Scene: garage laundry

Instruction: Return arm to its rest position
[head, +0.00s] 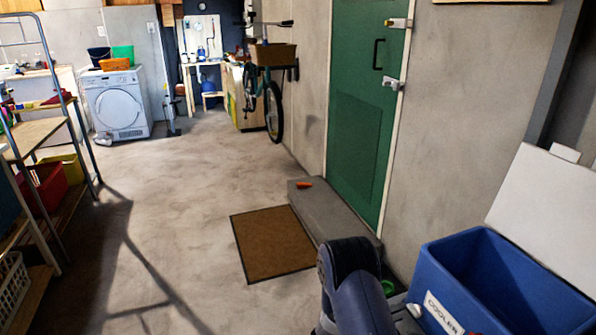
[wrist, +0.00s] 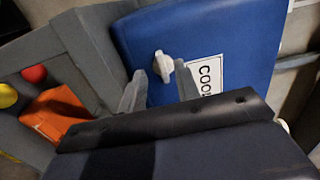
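My arm shows at the bottom of the head view, reaching down beside the blue cooler (head: 452,262); my gripper is hidden there. In the wrist view my gripper (wrist: 160,84) has its two fingers apart with nothing between the tips. Beyond them is the front of the blue cooler (wrist: 225,40), with a white tap (wrist: 164,66) and a white label. The tap appears between the fingertips in the picture; I cannot tell how far beyond them it is, but it does not look gripped.
The cooler's white lid (head: 548,205) stands open. A grey surface beside it holds an orange item (wrist: 55,112), a red ball (wrist: 35,74) and a yellow ball (wrist: 7,95). A doormat (head: 270,242) lies before the green door (head: 358,110). A shelf rack (head: 35,135) stands left; the middle floor is clear.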

